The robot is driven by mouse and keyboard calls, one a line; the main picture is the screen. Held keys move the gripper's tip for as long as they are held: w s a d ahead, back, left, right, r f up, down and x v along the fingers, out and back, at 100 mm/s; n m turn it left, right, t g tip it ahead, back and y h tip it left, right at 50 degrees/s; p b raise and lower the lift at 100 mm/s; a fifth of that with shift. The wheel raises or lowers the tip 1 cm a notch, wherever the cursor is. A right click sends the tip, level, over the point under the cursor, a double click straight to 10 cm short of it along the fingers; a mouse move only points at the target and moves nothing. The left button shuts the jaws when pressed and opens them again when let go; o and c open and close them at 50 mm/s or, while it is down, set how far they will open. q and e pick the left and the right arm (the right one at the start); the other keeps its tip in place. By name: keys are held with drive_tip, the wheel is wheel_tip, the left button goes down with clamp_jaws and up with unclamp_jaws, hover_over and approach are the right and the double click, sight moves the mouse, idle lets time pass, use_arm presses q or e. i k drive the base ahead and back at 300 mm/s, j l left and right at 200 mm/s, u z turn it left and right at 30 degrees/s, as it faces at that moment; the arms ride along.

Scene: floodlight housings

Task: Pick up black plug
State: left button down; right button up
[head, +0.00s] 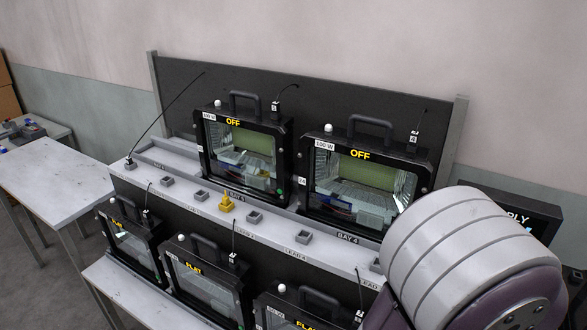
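Several small black plugs with white labels and thin cables are in the head view. One black plug (276,106) is at the top right of the upper left floodlight, and another (414,137) is at the top right of the upper right floodlight. A third (233,259) is by the lower middle floodlight, and one more (146,216) is by the lower left one. Which one the task means I cannot tell. A dark plug with a cable sits at the left end of the grey ledge (177,151). Neither gripper is in view.
The upper left floodlight (245,118) and upper right floodlight (402,152) both read OFF. My arm link covers the lower right. A white table (55,185) stands left.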

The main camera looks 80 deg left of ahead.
sight(147, 215)
drive_tip(key=u, duration=2.8)
drive_tip(key=i+j+u, duration=0.15)
drive_tip(key=i+j, duration=0.2)
drive_tip(key=j, duration=0.2)
drive_tip(key=i+j, duration=0.2)
drive_tip(key=j, duration=0.15)
drive_tip(key=i+j, duration=0.2)
drive_tip(key=j, duration=0.2)
drive_tip(key=i+j, duration=0.2)
drive_tip(key=j, duration=0.15)
drive_tip(key=j+u, duration=0.05)
